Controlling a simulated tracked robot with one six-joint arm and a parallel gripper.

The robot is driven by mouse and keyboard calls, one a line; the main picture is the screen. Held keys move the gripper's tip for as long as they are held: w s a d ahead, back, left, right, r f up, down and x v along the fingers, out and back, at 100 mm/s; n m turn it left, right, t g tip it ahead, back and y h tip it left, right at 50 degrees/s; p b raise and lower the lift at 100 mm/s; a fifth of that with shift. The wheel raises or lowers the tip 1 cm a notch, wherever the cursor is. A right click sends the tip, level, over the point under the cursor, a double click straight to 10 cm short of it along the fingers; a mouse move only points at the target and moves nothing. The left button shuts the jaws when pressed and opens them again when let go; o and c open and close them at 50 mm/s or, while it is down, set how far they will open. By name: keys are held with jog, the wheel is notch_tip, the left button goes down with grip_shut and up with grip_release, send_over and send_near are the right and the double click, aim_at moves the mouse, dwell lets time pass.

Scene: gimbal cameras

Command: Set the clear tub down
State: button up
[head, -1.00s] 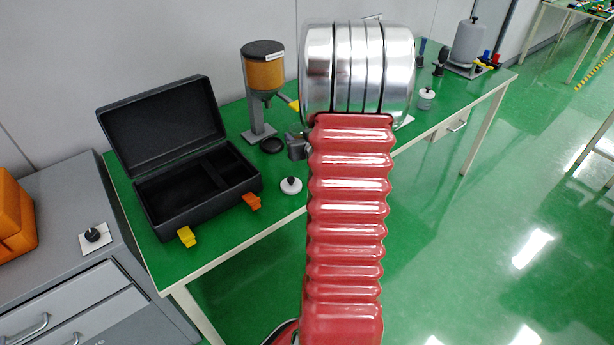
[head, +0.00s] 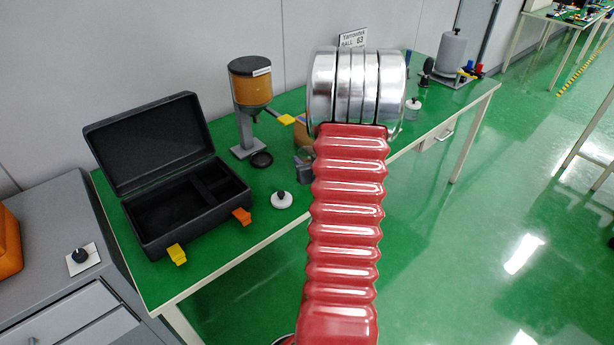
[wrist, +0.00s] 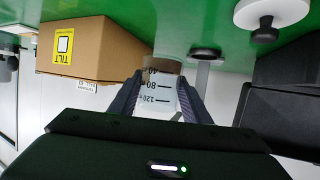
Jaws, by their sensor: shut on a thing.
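The clear tub (wrist: 160,100) shows in the wrist view, see-through with dark marks such as 80 and 120. My gripper (wrist: 162,92) is shut on it, one dark finger on each side. The tub's far end is close to the green table (wrist: 190,28); I cannot tell whether it touches. In the head view my gripper (head: 303,170) is a small grey shape above the table's middle, and my red arm hides most of it and the tub.
A cardboard box (wrist: 105,50) stands beside the tub. A white lid with a black knob (head: 282,200), the open black case (head: 160,235) and the orange-hopper dispenser (head: 250,90) are nearby. Green tabletop shows bare around the lid.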

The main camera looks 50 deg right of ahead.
jog(key=shift+f, duration=1)
jog(key=shift+f, duration=0.1)
jog(key=shift+f, duration=2)
jog(key=shift+f, duration=0.1)
jog(key=o, duration=1.3)
jog(key=shift+o, duration=0.2)
jog(key=shift+s+a+r, duration=0.25)
jog(key=shift+s+r, duration=0.05)
jog(key=shift+s, duration=0.05)
jog(key=v, duration=1.1)
